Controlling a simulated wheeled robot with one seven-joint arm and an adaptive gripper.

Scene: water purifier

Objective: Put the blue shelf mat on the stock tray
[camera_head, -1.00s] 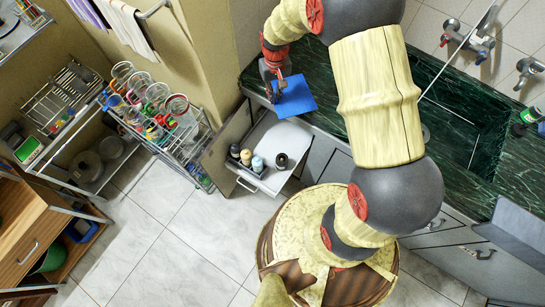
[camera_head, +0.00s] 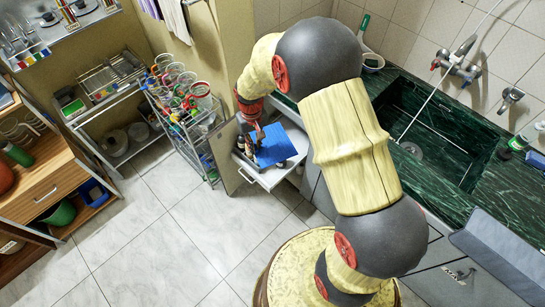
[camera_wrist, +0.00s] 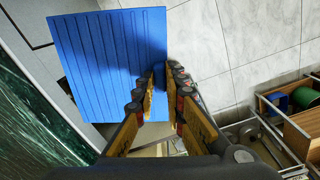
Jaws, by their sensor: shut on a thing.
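The blue shelf mat (camera_head: 275,148) is a flat, thin, square sheet. My gripper (camera_head: 256,132) is shut on its edge and holds it over the white pull-out stock tray (camera_head: 268,179). In the wrist view the ribbed mat (camera_wrist: 105,50) reaches up and left from my gripper (camera_wrist: 164,80), whose fingers pinch its right edge. The mat hides much of the tray. I cannot tell whether it touches the tray or the jars there.
Small jars (camera_head: 240,146) stand at the tray's left, partly hidden, beside the open cabinet door (camera_head: 224,155). A wire rack with glass jars (camera_head: 190,100) stands left of it. The green marble counter (camera_head: 395,90) is behind right. The tiled floor (camera_head: 170,240) in front is clear.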

